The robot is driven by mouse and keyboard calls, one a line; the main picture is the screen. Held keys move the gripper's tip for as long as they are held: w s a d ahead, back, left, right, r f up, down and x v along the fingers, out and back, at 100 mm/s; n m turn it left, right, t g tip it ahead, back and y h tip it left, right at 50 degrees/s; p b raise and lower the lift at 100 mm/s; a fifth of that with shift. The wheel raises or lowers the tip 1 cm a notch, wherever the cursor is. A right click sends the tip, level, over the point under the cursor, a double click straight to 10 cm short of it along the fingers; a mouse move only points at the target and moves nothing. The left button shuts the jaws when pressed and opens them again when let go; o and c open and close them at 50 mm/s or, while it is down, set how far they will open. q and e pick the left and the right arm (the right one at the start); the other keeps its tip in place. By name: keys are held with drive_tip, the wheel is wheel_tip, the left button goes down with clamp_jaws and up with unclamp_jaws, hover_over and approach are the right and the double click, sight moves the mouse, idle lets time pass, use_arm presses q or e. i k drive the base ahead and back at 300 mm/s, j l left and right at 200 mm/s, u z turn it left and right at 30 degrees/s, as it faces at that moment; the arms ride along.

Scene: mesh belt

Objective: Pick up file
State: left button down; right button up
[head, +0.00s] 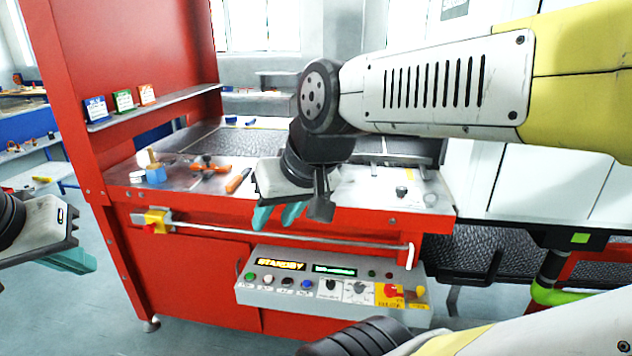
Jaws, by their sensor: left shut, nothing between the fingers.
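An orange-handled tool (238,180), which may be the file, lies on the metal worktop of the red machine. Its far end is hard to make out. My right gripper (278,217) hangs in front of the worktop's front edge, to the right of and nearer than this tool. Its teal fingers look apart, with nothing seen between them. My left gripper (78,262) is at the left edge of the picture, shut and empty, well away from the worktop.
Orange-and-black tools (208,166), a blue block (155,175) and a small grey part (401,191) sit on the worktop (350,192). A red upright (125,50) with a shelf (165,103) stands at left. A bar (290,238) and control box (335,290) project in front.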

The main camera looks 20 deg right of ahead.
sight(237, 179)
drive_tip(key=z, duration=0.4)
drive_tip(key=i+j+z, duration=0.45)
drive_tip(key=j, duration=0.2)
drive_tip(key=i+j+z, duration=0.2)
drive_tip(key=j, duration=0.15)
drive_tip(key=i+j, duration=0.15)
drive_tip(key=j, duration=0.2)
drive_tip(key=i+j, duration=0.15)
drive_tip(key=j, duration=0.15)
drive_tip(key=i+j+z, duration=0.1)
drive_tip(key=j, duration=0.25)
drive_tip(key=i+j, duration=0.15)
drive_tip(key=j, duration=0.2)
drive_tip(key=i+j, duration=0.1)
drive_tip(key=j, duration=0.25)
drive_tip(key=i+z, duration=0.05)
